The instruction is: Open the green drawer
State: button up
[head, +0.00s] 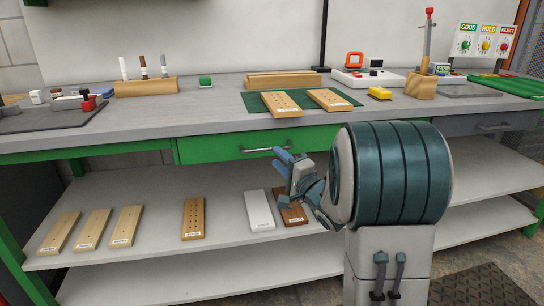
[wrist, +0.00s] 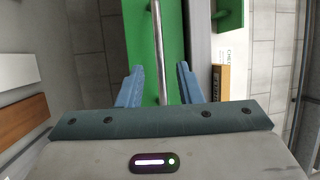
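The green drawer (head: 215,149) is under the workbench top, and its front looks flush with the bench. Its grey bar handle (head: 255,150) is on that front. My gripper (head: 284,160) is just in front of the handle's right end. In the wrist view the green drawer front (wrist: 138,50) lies ahead, with the metal handle (wrist: 158,40) running between the fingers. My gripper (wrist: 158,80) is open, with a blue finger on each side of the handle line and a gap to both. I cannot tell how deep the handle sits between them.
The bench top (head: 180,118) above holds a green mat (head: 250,103) with drilled boards. The shelf (head: 150,245) below carries several boards, including a white one (head: 259,211) and a brown one (head: 291,207) below my gripper. A grey drawer (head: 480,124) is at the right.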

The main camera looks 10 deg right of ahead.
aim_at(270, 150)
jog(key=shift+x, duration=2.05)
grip_shut()
